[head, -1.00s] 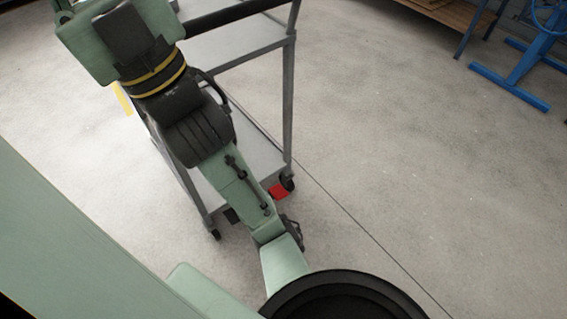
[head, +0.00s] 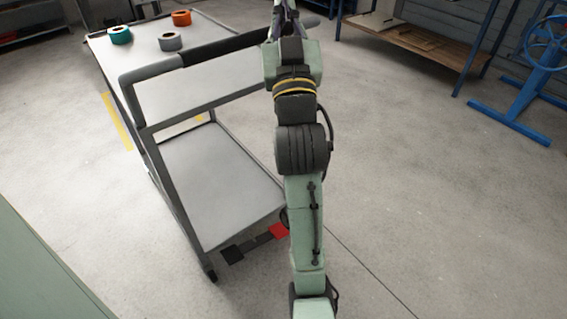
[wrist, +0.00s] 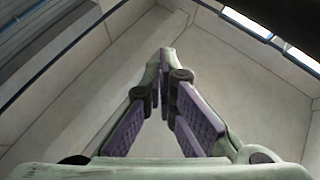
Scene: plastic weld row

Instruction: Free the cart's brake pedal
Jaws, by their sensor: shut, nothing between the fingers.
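The grey two-shelf cart (head: 215,180) stands left of my arm in the head view, its dark push handle toward me. Below its near lower edge a bar carries a red pedal (head: 279,231) and a black pedal (head: 232,254). My arm passes beside the red pedal and hides what lies just to its right. Whether either pedal is pressed down cannot be told. My gripper (wrist: 164,58) is shut and empty in the wrist view, pointing at walls and ceiling. In the head view it is at the top edge, partly cut off, far from the pedals.
Rolls of green, grey and orange tape (head: 182,18) lie on the cart's top. A blue stand with a handwheel (head: 548,42) and a wooden-topped bench (head: 425,45) are at the upper right. The floor (head: 430,190) right of my arm is clear.

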